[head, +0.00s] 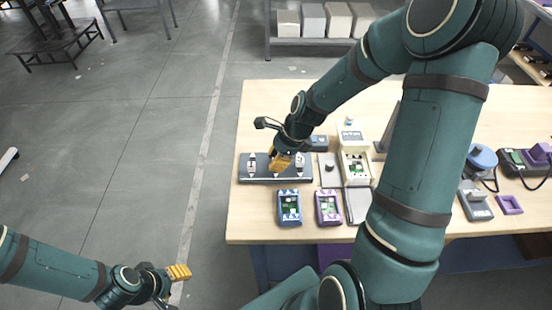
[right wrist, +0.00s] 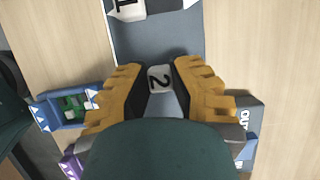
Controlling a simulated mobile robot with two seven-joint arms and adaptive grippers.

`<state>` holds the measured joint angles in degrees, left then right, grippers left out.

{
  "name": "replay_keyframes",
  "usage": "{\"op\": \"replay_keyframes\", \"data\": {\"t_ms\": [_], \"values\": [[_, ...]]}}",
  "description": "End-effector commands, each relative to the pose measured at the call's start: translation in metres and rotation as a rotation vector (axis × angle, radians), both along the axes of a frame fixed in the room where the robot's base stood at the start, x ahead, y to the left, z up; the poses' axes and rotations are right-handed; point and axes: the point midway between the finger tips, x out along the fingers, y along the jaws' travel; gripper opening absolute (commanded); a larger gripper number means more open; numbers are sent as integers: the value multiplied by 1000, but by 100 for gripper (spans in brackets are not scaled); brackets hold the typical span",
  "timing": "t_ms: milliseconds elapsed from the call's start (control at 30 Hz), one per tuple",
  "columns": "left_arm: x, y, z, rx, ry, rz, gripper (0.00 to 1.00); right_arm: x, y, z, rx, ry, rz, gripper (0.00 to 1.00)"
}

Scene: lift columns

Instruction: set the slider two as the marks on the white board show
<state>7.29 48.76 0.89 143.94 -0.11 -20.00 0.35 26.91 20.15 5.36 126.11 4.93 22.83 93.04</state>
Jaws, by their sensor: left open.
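The dark slider panel (head: 264,179) lies at the left of the wooden table, with white knobs at its left and right; the middle is behind my right gripper (head: 277,162). In the right wrist view, the white knob marked 2 (right wrist: 160,79) sits between the yellow fingertips of my right gripper (right wrist: 158,66), which flank it closely. A knob marked 1 (right wrist: 127,9) is at the top edge. My left gripper (head: 178,273) is open and empty, over the floor left of the table. A small whitish panel (head: 350,136) has marks too small to read; I cannot tell if it is the white board.
A blue-framed box (head: 289,207) and a purple-framed box (head: 328,207) lie in front of the panel. A cream box (head: 356,167) stands to its right. Devices with cables (head: 482,158) are at the far right. The table's back left is clear.

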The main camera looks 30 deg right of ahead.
Motion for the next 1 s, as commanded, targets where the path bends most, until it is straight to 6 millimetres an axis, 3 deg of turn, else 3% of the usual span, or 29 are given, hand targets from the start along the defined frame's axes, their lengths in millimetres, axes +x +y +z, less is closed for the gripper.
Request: {"op": "replay_keyframes", "data": {"t_ms": [567, 600, 667, 1000], "values": [[3, 1, 9, 2, -7, 6, 53, 17, -11, -1, -1, 1, 0, 0], [3, 1, 9, 2, -7, 6, 53, 17, -11, -1, -1, 0, 0, 34], [3, 1, 9, 2, -7, 6, 53, 17, -11, -1, -1, 0, 0, 53], [3, 0, 9, 2, -7, 6, 53, 16, -11, 1, -1, 1, 0, 53]]}}
